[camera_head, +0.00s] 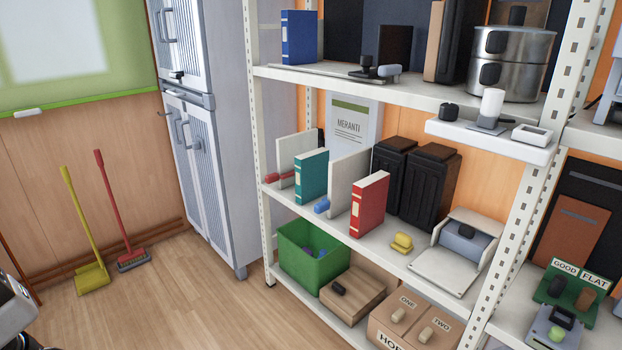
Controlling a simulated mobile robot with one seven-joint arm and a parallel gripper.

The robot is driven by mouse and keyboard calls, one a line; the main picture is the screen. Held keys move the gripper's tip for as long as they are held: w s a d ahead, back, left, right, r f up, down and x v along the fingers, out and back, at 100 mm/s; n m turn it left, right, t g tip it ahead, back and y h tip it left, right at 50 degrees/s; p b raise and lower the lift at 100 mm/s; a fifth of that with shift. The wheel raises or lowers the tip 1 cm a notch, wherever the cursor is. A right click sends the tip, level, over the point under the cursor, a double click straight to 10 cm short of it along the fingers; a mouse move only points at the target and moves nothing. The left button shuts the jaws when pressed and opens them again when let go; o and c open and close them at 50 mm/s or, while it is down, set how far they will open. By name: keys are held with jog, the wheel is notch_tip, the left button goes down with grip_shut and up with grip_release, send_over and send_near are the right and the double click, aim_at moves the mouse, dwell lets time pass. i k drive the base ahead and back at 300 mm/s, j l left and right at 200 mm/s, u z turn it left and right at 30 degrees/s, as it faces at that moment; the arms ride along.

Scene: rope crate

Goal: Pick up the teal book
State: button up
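The teal book (313,178) stands upright on the middle shelf of the white rack, towards its left end. Its spine, with pale label marks, faces out to the left. A pale upright panel (292,152) stands just behind and left of it, and another pale panel (345,182) stands to its right. The panels look close to the book; I cannot tell whether they touch it. A part of my own body shows at the lower left edge, far from the book. My gripper is not in view.
A red book (369,204) stands to the right on the same shelf (400,262). A red object (280,177) and a blue object (322,205) lie by the panels. A blue book (299,38) is above. A green crate (312,262) is below. The floor in front is clear.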

aim_at(311, 167)
jog(key=i+j+z, duration=0.1)
jog(key=i+j, duration=0.25)
jog(key=i, duration=0.3)
jog(key=i+j+z, duration=0.1)
jog(key=i+j, duration=0.35)
jog(key=i, duration=0.2)
jog(key=i+j+z, duration=0.1)
jog(key=i+j, duration=0.35)
jog(key=i, duration=0.15)
